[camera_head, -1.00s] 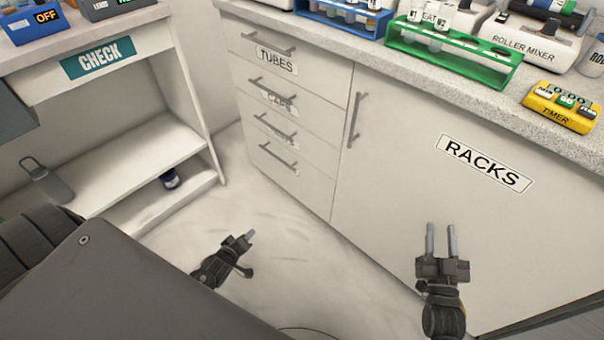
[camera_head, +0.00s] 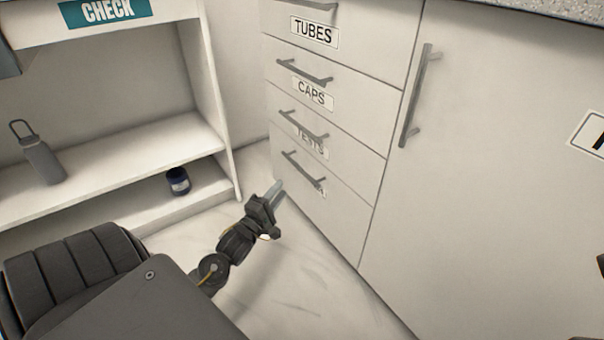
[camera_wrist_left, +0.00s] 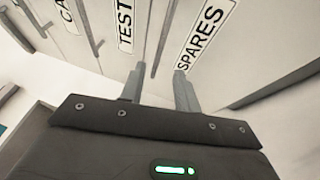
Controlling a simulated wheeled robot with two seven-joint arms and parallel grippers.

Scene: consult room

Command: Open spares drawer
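The spares drawer (camera_head: 336,209) is the bottom one of the stack and looks shut. Its bar handle (camera_head: 303,172) runs slantwise, and its label is mostly hidden in the head view. The SPARES label (camera_wrist_left: 206,35) reads clearly in the left wrist view. My left gripper (camera_head: 276,190) is just in front of and below this handle. In the left wrist view its two fingers (camera_wrist_left: 160,88) are apart, with the spares handle (camera_wrist_left: 165,38) beyond the tips, lined up with the gap. No contact is visible. Only a dark sliver, probably my right gripper (camera_head: 601,264), shows at the right edge.
Drawers marked TUBES (camera_head: 313,32), CAPS (camera_head: 311,93) and TESTS (camera_head: 312,143) are stacked above, all shut. A tall cupboard door (camera_head: 480,180) is to the right. An open shelf unit (camera_head: 110,155) with a grey bottle (camera_head: 41,157) and small jar (camera_head: 178,181) stands left. Floor between is clear.

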